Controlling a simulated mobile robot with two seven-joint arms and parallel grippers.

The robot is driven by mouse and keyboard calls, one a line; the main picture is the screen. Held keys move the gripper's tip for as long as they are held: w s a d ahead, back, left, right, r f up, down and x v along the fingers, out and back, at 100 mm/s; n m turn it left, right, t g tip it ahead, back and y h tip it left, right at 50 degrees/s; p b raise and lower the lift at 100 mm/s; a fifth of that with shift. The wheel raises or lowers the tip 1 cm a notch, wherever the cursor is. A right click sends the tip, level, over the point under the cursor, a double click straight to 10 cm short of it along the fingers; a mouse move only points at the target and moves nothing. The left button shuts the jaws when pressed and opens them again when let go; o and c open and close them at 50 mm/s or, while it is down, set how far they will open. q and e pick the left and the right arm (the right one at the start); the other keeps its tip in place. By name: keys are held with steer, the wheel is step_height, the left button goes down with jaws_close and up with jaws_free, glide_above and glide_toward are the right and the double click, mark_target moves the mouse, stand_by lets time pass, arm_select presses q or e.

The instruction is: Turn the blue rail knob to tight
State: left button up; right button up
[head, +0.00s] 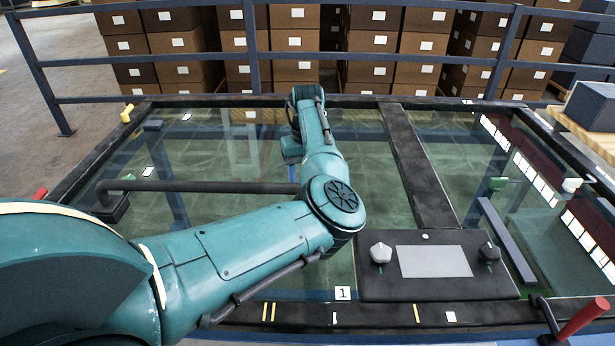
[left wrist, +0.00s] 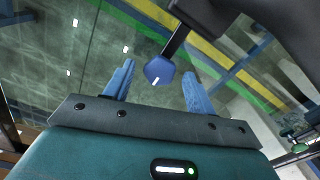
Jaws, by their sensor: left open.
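The blue rail knob (left wrist: 158,70) shows in the left wrist view as a small faceted blue head with a white mark, beside a dark bar. My left gripper (left wrist: 157,76) is open, with one blue finger on each side of the knob in that picture. Gaps show between the knob and both fingers; I cannot tell how far in depth it is from the fingertips. In the head view my left arm reaches out over the glass, and its gripper (head: 292,172) is mostly hidden behind the wrist. I cannot make out the knob there. My right gripper is not in view.
A dark control panel (head: 435,290) with a grey knob (head: 380,252) and a dark knob (head: 488,251) stands at front right. A dark rail (head: 210,187) crosses the left glass. A red handle (head: 582,318) is at lower right. Blue railings (head: 160,97) stand behind.

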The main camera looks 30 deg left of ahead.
arm_select(q)
steer(key=shift+f, duration=0.15)
steer(key=shift+c, duration=0.3)
steer(key=c, duration=0.9)
steer(key=shift+c, duration=0.2)
steer(key=shift+p, duration=0.3)
